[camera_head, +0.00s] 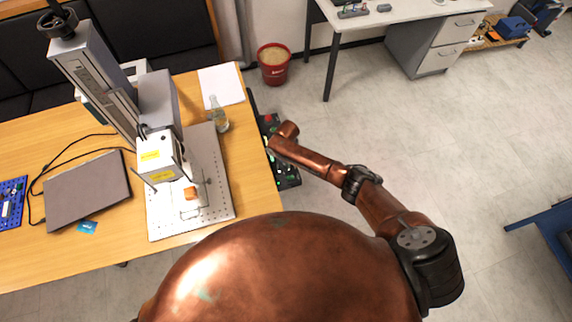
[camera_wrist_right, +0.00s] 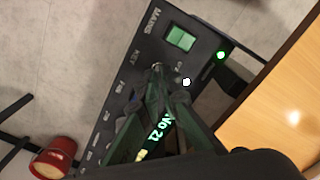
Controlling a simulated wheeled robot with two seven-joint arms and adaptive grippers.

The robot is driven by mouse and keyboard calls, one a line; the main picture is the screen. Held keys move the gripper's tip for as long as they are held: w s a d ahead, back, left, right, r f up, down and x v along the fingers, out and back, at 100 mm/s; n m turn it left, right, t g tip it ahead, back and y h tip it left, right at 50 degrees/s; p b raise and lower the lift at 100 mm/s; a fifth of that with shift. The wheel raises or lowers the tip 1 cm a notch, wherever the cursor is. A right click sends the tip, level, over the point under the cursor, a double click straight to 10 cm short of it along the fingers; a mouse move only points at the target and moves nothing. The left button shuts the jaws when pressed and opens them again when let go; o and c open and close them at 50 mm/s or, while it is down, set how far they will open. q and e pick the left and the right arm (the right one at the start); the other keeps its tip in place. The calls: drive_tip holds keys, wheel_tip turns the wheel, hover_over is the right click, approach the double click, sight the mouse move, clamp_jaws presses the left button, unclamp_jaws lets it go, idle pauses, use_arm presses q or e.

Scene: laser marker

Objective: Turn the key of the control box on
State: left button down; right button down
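The control box (camera_head: 286,152) is a black panel beside the table's right edge, partly hidden by my right arm in the head view. In the right wrist view the control box (camera_wrist_right: 205,32) shows a lit green switch, a green lamp and a white lamp. The key switch (camera_wrist_right: 157,67) sits by the "KEY" label. My right gripper (camera_wrist_right: 166,88) has its fingers drawn close together at the key, which they mostly hide; they look shut on it. Which way the key is turned cannot be seen. My left gripper is not in view.
The wooden table (camera_head: 262,195) holds the laser marker (camera_head: 160,110), a bottle (camera_head: 217,115), paper (camera_head: 221,85) and a closed laptop (camera_head: 88,190). A red bucket (camera_head: 274,70) stands on the floor behind the box. The floor on the right is mostly clear.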

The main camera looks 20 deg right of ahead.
drive_tip(key=c, duration=2.2)
unclamp_jaws()
drive_tip(key=shift+o, duration=0.2)
wheel_tip(320, 180, up, 12)
